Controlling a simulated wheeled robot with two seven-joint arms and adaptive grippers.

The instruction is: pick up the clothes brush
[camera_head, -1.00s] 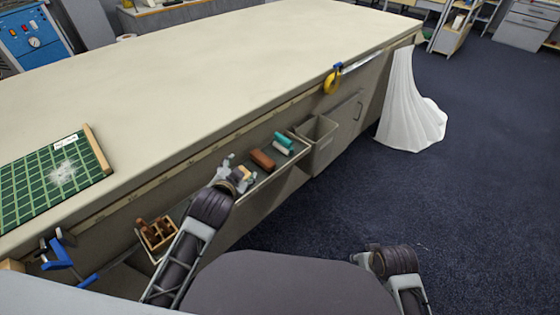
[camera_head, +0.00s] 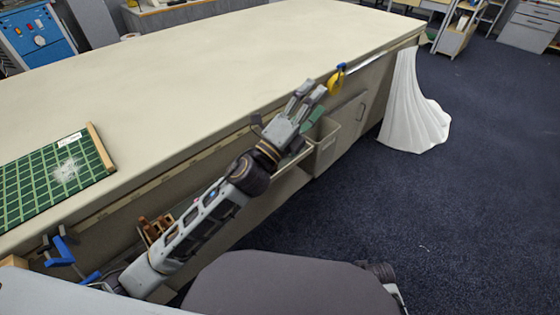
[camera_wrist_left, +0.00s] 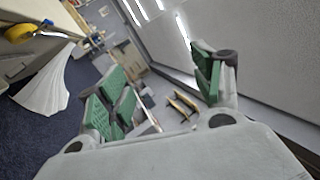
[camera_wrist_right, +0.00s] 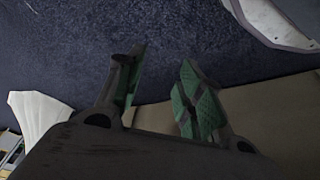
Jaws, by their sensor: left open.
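I cannot make out the clothes brush for certain now. The brown block that lay in the narrow side tray (camera_head: 290,163) is hidden behind my left arm and gripper in the head view. My left gripper (camera_head: 312,102) is open above the tray's far end, near the table edge. In the left wrist view its green-padded fingers (camera_wrist_left: 165,88) stand wide apart with nothing held between them. My right gripper shows in the right wrist view (camera_wrist_right: 158,92), fingers apart and empty, over dark carpet and a tan surface.
A grey bin (camera_head: 326,150) hangs just past the tray. A yellow tape roll (camera_head: 335,84) hangs at the table edge close to my left gripper. A wooden holder (camera_head: 155,228) is nearer me. A green cutting mat (camera_head: 40,190) lies on the otherwise clear table (camera_head: 200,70).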

